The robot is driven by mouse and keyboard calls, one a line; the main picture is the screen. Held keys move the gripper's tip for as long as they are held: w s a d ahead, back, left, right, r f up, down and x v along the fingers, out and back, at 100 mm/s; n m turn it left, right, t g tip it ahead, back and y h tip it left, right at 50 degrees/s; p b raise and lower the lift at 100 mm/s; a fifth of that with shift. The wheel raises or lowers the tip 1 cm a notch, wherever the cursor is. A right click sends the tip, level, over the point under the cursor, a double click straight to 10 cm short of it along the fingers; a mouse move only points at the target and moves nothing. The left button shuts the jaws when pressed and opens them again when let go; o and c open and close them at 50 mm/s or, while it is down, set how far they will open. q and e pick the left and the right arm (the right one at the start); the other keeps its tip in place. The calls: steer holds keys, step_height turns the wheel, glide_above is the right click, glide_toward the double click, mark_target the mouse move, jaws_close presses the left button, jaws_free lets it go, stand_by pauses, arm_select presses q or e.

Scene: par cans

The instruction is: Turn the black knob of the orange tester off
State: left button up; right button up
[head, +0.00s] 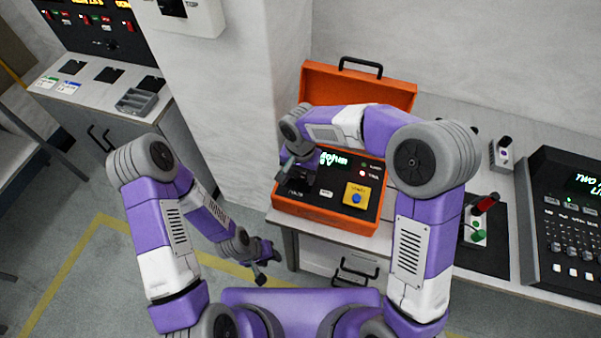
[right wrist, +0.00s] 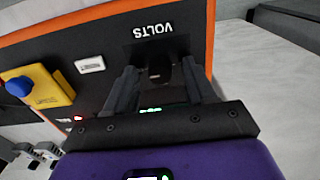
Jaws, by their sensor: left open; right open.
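The orange tester (head: 335,222) stands open on the bench, its lid raised at the back. Its black panel has a lit green display (head: 333,159), partly covered by my right arm. The black knob (right wrist: 160,70) shows in the right wrist view beside the word VOLTS. My right gripper (head: 296,174) is over the panel's left part and largely hides the knob in the head view. In the right wrist view its open fingers stand on either side of the knob; I cannot tell whether they touch it. My left gripper (head: 264,268) is open and empty, low beside the bench.
A yellow block with a blue button (head: 356,195) and a lit red lamp (head: 362,173) are on the panel's right part. A red-handled lever (head: 484,205) and a dark console (head: 565,225) are further right. A grey cabinet (head: 110,110) stands at the left, with floor between.

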steer(key=shift+c, duration=0.2)
jaws_close()
